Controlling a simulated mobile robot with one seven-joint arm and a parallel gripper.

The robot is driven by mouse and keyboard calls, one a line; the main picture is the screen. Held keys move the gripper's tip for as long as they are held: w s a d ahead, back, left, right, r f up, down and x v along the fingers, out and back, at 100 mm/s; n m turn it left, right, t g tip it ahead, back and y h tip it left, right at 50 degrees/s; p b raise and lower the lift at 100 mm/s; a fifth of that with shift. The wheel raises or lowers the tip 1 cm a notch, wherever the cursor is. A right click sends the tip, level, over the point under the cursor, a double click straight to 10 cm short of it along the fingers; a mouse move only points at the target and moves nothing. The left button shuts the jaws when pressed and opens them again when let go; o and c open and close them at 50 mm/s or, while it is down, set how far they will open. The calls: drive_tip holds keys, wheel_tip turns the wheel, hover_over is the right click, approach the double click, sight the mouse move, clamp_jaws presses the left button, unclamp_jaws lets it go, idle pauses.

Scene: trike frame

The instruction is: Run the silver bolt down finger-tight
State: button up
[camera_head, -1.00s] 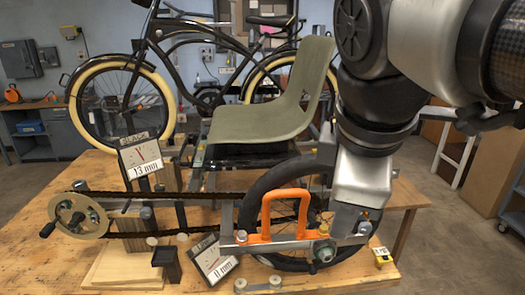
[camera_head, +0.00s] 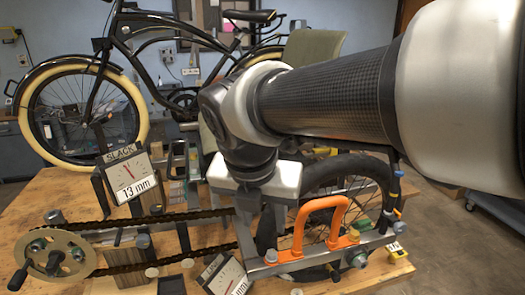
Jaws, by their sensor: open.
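The trike frame's grey metal bar (camera_head: 315,263) runs along the lower right, beside the black-tyred wheel (camera_head: 352,172). A small silver bolt head (camera_head: 271,257) appears to sit at the bar's left end; I cannot tell for sure that it is the task's bolt, or how deep it sits. My gripper (camera_head: 277,212) points down above the bar's left part, to the left of the orange handle, in front of the wheel. It is open. I see nothing held, but its fingertips are partly lost against the dark tyre and metal.
An orange handle (camera_head: 318,228) stands up from the bar. A chain (camera_head: 170,217) runs left to a crank disc (camera_head: 58,252). A green seat (camera_head: 313,47) is behind my arm.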

sight(271, 256)
drive_tip(key=b+x, duration=0.2)
drive_tip(key=x, duration=1.5)
drive_tip(key=shift+f+b, duration=0.2)
drive_tip(key=shift+b, duration=0.2)
clamp_jaws()
drive_tip(key=shift+f+m+b, duration=0.15)
drive_tip(key=shift+m+b, duration=0.2)
drive_tip(key=shift+m, duration=0.05)
drive_tip(key=shift+s+m+h, duration=0.1)
drive_tip(key=shift+m+h, duration=0.2)
drive_tip(key=shift+m, duration=0.2)
drive_tip(key=shift+a+m+g+h, duration=0.1)
drive_tip(key=shift+m+g+h, duration=0.2)
drive_tip(key=shift+m, duration=0.5)
